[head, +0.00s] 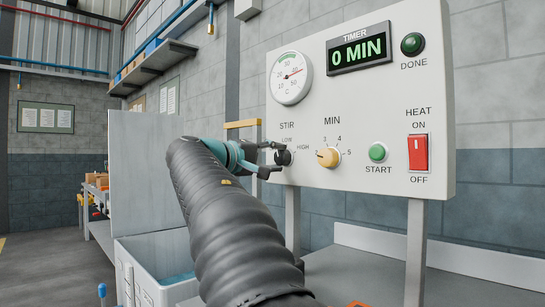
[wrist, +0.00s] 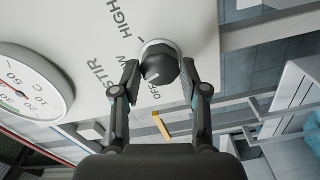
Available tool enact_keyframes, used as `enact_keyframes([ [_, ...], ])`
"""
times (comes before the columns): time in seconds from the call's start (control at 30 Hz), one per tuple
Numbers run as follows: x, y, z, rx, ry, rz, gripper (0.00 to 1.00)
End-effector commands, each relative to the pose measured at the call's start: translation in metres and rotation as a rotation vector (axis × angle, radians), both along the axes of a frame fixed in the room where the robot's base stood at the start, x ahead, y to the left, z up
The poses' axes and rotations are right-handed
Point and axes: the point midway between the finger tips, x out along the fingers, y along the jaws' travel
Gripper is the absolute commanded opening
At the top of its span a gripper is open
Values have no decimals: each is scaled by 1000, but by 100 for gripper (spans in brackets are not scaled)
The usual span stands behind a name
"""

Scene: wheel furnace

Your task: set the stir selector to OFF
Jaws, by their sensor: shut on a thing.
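The stir selector is a dark round knob (head: 284,158) under the STIR label on the white control panel (head: 365,105). My gripper (head: 275,158) reaches it from the left and is shut on it. In the wrist view the knob (wrist: 160,66) sits between the two fingers of my gripper (wrist: 160,70), one on each side. A short white mark on the knob's face points down-left in that view, roughly between the LOW and OFF labels; its exact setting is hard to tell. In the head view the OFF label is hidden behind my gripper.
To the right are the cream MIN knob (head: 328,157), green START button (head: 377,152) and red HEAT switch (head: 418,152), its setting unclear. The timer (head: 359,50) reads 0 MIN. A round temperature gauge (head: 291,77) is above. An open white bin (head: 160,270) stands at left.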

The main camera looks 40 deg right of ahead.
Motion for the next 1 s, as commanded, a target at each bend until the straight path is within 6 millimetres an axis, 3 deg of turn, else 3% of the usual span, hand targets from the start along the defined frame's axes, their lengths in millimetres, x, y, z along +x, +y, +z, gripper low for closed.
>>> enact_keyframes([
  [0.6, -1, -1, 1, -48, 560, -1, 9],
  [1.0, -1, -1, 1, -64, 774, -2, 9],
])
